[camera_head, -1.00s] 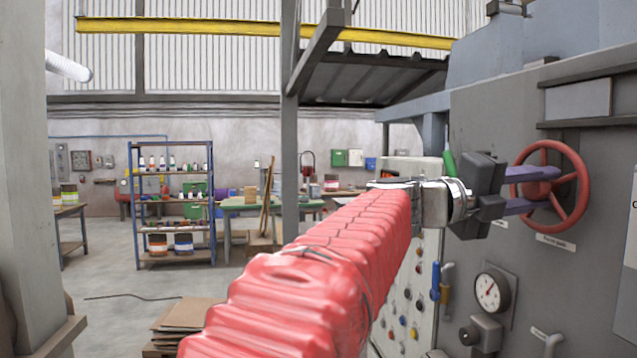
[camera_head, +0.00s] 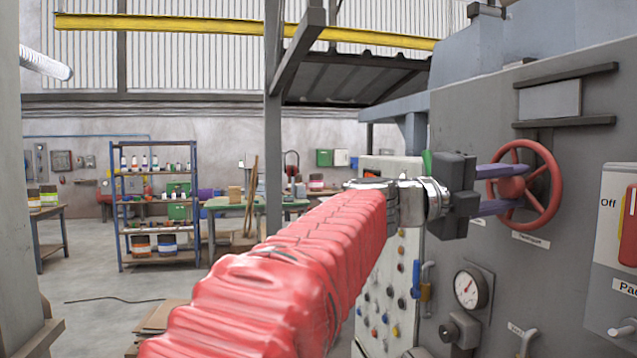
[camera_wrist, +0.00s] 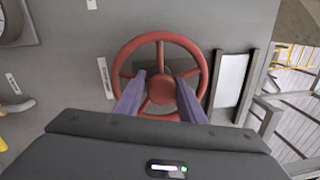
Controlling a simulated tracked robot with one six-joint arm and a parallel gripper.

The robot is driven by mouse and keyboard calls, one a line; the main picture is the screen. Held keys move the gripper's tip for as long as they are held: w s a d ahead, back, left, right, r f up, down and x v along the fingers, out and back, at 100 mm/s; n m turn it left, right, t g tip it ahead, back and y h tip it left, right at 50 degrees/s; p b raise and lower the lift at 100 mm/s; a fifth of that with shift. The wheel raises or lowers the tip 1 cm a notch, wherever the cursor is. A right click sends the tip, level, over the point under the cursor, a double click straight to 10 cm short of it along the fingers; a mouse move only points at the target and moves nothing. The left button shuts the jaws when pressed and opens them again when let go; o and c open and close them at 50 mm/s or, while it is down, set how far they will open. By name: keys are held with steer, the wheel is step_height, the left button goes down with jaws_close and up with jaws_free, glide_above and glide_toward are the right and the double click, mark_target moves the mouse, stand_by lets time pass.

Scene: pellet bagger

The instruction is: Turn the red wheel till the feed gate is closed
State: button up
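The red wheel (camera_head: 525,187) is mounted on the grey machine front at the right of the head view. It also shows in the middle of the wrist view (camera_wrist: 160,42), with its spokes and round hub. My gripper (camera_head: 520,187) is at the wheel, its two purple fingers spread apart, one above the other in the head view. In the wrist view my gripper (camera_wrist: 161,84) has one finger on each side of the hub, reaching over the wheel's near part. I cannot tell whether the fingers touch the spokes. I cannot make out the feed gate.
A pressure gauge (camera_head: 470,288) and a knob (camera_head: 457,330) sit below the wheel. A panel marked "Off" with a red switch (camera_head: 629,228) is to its right. A blue shelf (camera_head: 157,205) and tables stand far back on open floor.

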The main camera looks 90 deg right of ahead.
steer(key=o, duration=0.4)
steer(key=shift+a, duration=0.1)
steer(key=shift+c, duration=0.2)
steer(key=v, duration=1.3)
steer(key=shift+w, duration=0.35)
steer(key=shift+a, duration=0.1)
